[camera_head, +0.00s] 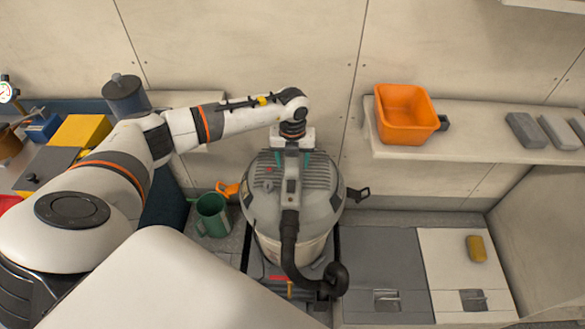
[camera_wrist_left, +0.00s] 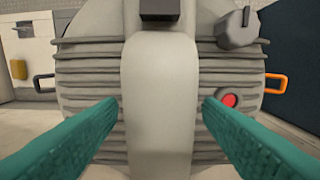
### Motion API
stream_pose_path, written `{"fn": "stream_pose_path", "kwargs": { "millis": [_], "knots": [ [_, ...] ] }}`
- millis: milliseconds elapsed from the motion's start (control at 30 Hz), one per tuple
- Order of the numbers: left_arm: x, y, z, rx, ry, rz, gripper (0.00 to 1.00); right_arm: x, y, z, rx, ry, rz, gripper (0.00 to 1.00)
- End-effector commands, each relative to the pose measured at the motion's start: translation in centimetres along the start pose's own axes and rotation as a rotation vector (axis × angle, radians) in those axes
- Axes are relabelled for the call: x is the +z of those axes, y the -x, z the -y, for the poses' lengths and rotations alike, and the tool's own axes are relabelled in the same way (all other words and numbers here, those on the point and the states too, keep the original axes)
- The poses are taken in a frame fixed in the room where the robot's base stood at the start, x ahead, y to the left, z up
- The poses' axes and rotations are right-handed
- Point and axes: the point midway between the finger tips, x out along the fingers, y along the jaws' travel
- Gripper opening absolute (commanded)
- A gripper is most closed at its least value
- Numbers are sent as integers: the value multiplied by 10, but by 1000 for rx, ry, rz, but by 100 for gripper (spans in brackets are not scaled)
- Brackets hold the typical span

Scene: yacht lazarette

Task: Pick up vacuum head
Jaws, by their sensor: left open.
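The vacuum head (camera_head: 318,192) is a grey ribbed dome on top of a vacuum drum (camera_head: 300,250) in the middle of the head view. A pale raised handle bar runs across its top, and a black hose curves down its front. My left gripper (camera_head: 291,158) is over the rear part of the head, pointing down. In the left wrist view its teal fingers (camera_wrist_left: 160,105) are open on either side of the pale handle bar (camera_wrist_left: 160,90), with gaps between. A red button (camera_wrist_left: 228,98) and a grey knob (camera_wrist_left: 236,28) sit beside the bar. My right gripper is not in view.
An orange bin (camera_head: 405,115) and several grey blocks (camera_head: 525,130) are on the shelf at right. A green mug (camera_head: 211,215) stands left of the drum. A yellow sponge (camera_head: 476,248) lies on the pale panel at right. A dark canister (camera_head: 125,97) stands at back left.

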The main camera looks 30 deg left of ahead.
Motion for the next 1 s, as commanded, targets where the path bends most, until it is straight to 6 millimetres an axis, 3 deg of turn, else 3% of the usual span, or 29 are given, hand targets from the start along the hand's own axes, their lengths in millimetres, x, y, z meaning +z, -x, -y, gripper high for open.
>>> {"fn": "stream_pose_path", "kwargs": {
  "millis": [100,467,767,1000],
  "knots": [
    [0,0,0,0,-1,0,57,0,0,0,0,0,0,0],
    [0,0,0,0,-1,1,0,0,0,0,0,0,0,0],
    [-2,6,-2,6,0,-4,0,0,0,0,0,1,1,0],
    [-2,34,-1,7,-2,-8,0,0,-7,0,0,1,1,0]
  ]
}}
